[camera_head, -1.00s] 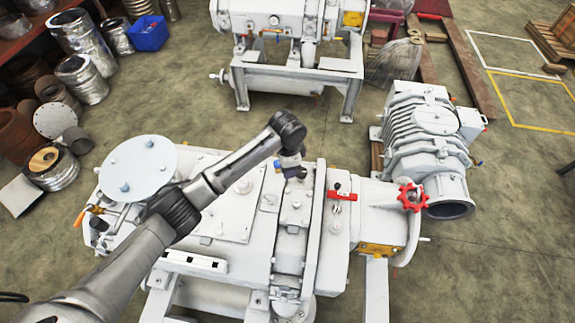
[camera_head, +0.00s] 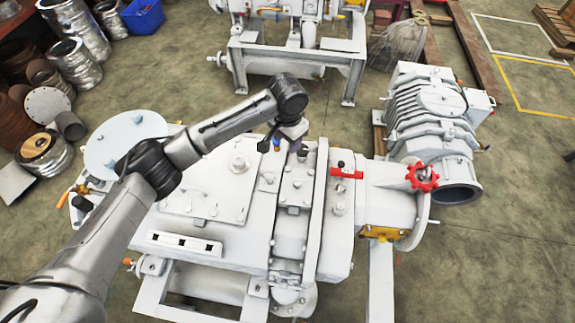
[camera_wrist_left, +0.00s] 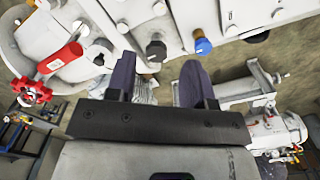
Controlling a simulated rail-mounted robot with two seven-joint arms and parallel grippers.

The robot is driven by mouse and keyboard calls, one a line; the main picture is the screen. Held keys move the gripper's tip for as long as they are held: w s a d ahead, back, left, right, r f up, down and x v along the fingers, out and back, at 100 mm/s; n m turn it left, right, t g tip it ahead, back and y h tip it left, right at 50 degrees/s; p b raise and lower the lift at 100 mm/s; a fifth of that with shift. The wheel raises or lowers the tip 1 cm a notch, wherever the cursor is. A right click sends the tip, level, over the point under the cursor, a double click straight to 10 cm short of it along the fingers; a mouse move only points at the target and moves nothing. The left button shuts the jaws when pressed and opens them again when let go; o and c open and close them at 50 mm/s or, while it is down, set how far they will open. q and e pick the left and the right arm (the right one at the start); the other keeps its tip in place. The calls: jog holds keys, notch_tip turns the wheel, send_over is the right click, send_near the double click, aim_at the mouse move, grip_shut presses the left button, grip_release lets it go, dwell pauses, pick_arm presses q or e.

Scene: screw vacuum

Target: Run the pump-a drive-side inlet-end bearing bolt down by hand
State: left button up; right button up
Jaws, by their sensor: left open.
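The near white pump (camera_head: 208,190) fills the middle of the head view, with a red-handled valve (camera_head: 345,172) and a red handwheel (camera_head: 422,177) at its right. My left gripper (camera_head: 283,145) is low over the pump's far edge, largely hidden by its own wrist. In the left wrist view its two dark fingers (camera_wrist_left: 157,78) are apart with nothing between them. I cannot tell whether the dark fitting is the bearing bolt. My right gripper is not in view.
A second white pump on a stand (camera_head: 295,60) is behind, across a strip of free floor. A ribbed blower (camera_head: 432,115) stands at the right. Metal ducts (camera_head: 75,70) and a blue bin (camera_head: 143,17) are at the upper left.

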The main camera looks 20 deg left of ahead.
aim_at(288, 169)
pick_arm(q)
jog(key=shift+n, duration=0.3)
notch_tip(288, 169, down, 14)
jog(key=shift+r+b, duration=0.1)
jog(key=shift+b, duration=0.85)
jog(key=shift+c, duration=0.3)
grip_shut()
jog(key=shift+r+m+p, duration=0.15)
jog(key=shift+m+p, duration=0.55)
jog(key=shift+p, duration=0.25)
jog(key=shift+m+p, duration=0.6)
jog(key=shift+m, duration=0.2)
jog(key=m+p, duration=0.1)
jog(key=m, duration=0.1)
jog(key=shift+m, duration=0.4)
jog(key=shift+m+p, duration=0.5)
jog(key=shift+m, duration=0.3)
